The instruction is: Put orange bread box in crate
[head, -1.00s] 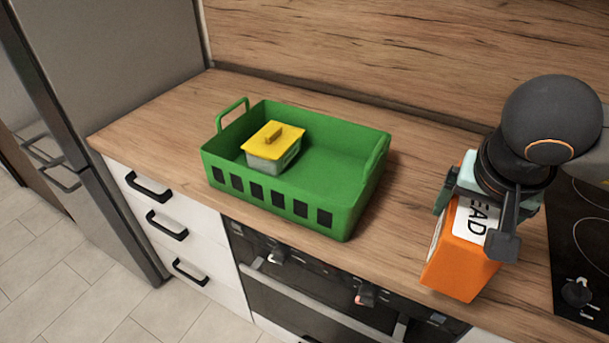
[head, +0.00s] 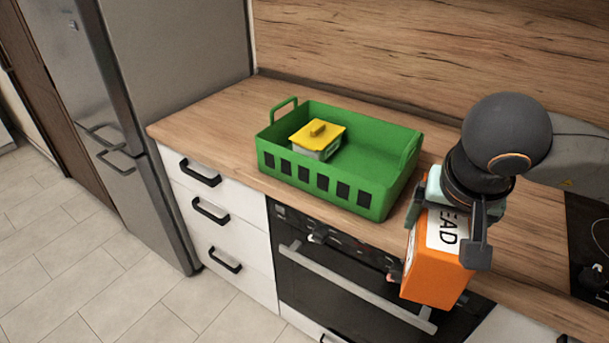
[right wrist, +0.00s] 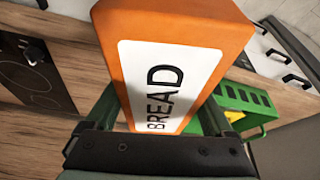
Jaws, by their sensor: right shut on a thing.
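The orange bread box (head: 434,273) has a white label reading BREAD and is tilted. My right gripper (head: 449,222) is shut on it and holds it at the counter's front edge, to the right of the crate. In the right wrist view the bread box (right wrist: 232,22) fills the middle, between the fingers. The green crate (head: 319,187) stands on the counter with its handles up. In the right wrist view part of the crate (right wrist: 262,104) shows behind the box at the right. My left gripper is not in view.
A yellow-lidded container (head: 318,135) sits in the left part of the crate; the crate's right part is empty. A black hob (head: 590,235) lies at the right. The oven (head: 340,290) and white drawers (head: 225,220) are below the counter. A fridge (head: 170,60) stands at the left.

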